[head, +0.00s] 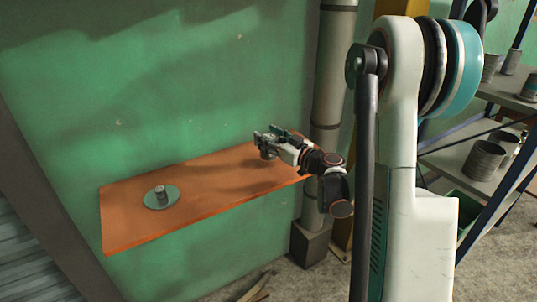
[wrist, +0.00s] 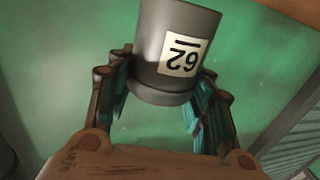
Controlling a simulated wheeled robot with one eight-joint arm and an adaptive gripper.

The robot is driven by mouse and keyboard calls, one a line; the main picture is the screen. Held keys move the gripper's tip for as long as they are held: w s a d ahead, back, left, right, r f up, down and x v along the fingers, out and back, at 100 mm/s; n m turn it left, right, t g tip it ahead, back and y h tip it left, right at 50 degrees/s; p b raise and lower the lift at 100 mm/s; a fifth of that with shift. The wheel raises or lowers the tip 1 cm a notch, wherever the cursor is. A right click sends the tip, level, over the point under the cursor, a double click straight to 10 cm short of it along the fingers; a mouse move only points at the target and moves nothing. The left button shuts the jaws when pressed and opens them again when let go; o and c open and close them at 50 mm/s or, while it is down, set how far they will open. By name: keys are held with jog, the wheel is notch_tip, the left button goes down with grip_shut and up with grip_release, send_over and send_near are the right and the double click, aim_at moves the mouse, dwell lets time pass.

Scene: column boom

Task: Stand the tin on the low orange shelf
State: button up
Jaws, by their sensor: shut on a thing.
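The grey tin (wrist: 174,45) is between my fingers in the wrist view, with a pale label that reads 62 upside down in that picture. My gripper (wrist: 165,88) is shut on it. In the head view my gripper (head: 268,142) is over the right part of the low orange shelf (head: 130,228), and the tin is too small and covered there to make out well. I cannot tell how far the tin is above the shelf. A corner of an orange-brown surface shows at the top right of the wrist view.
A small grey cylinder (head: 160,192) stands on a round green disc (head: 152,203) on the shelf's left part. A vertical pipe (head: 327,130) stands by the shelf's right end. The shelf's middle is clear. A rack (head: 464,162) with several cans is at the right.

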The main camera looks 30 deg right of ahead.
jog(key=shift+f+b, duration=0.9)
jog(key=shift+f, duration=1.3)
jog(key=shift+f, duration=0.1)
jog(key=o, duration=1.3)
jog(key=shift+c, duration=0.2)
jog(key=shift+s, duration=0.25)
jog(key=p+v, duration=0.1)
jog(key=v, duration=1)
jog(key=shift+s, duration=0.3)
jog(key=shift+d, duration=0.1)
